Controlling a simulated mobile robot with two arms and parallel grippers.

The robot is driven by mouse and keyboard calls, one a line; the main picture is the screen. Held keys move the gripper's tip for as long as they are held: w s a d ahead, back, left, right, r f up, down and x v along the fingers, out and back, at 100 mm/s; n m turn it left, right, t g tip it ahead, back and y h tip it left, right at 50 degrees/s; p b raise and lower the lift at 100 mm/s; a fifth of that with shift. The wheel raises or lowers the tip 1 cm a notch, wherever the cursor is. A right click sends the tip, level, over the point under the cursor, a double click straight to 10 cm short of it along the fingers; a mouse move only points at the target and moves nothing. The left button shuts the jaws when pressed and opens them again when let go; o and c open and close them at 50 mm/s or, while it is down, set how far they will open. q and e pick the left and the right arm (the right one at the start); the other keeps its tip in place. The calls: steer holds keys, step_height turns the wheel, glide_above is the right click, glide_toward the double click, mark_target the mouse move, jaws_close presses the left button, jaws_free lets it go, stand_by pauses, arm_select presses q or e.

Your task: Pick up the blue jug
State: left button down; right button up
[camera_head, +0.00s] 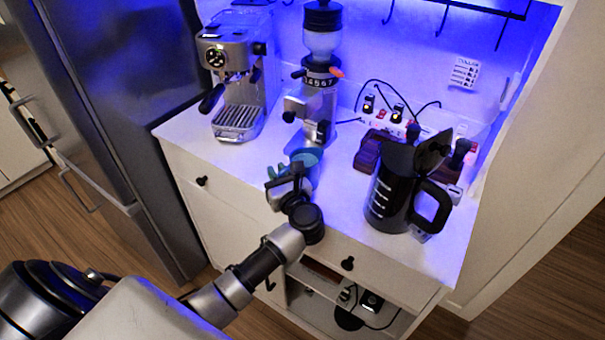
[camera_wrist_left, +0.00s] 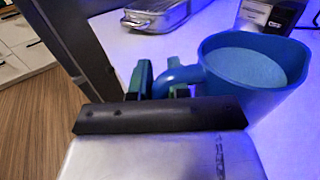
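The blue jug (camera_head: 307,157) is near the front middle of the white counter, below the grinder. In the left wrist view the jug (camera_wrist_left: 258,62) is upright at the right, with a pale blue surface inside its rim and its handle toward my gripper. My left gripper (camera_head: 281,172) is at the jug's left side. In the left wrist view its green fingers (camera_wrist_left: 160,88) stand close together on either side of the handle and look shut on it. I cannot tell whether the jug touches the counter. My right gripper is not in view.
An espresso machine (camera_head: 238,75) and a grinder (camera_head: 321,70) stand behind. A black kettle (camera_head: 394,185) stands at the right, near switches and cables (camera_head: 392,118). A drawer front (camera_head: 340,262) and an open shelf are below the counter. A tall dark fridge (camera_head: 125,90) is at the left.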

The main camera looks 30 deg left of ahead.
arm_select(q)
steer(key=shift+r, duration=0.15)
stand_by(0.3)
step_height(320, 180, up, 10)
steer(key=b, duration=0.1)
steer(key=shift+f, duration=0.25)
stand_by(0.6)
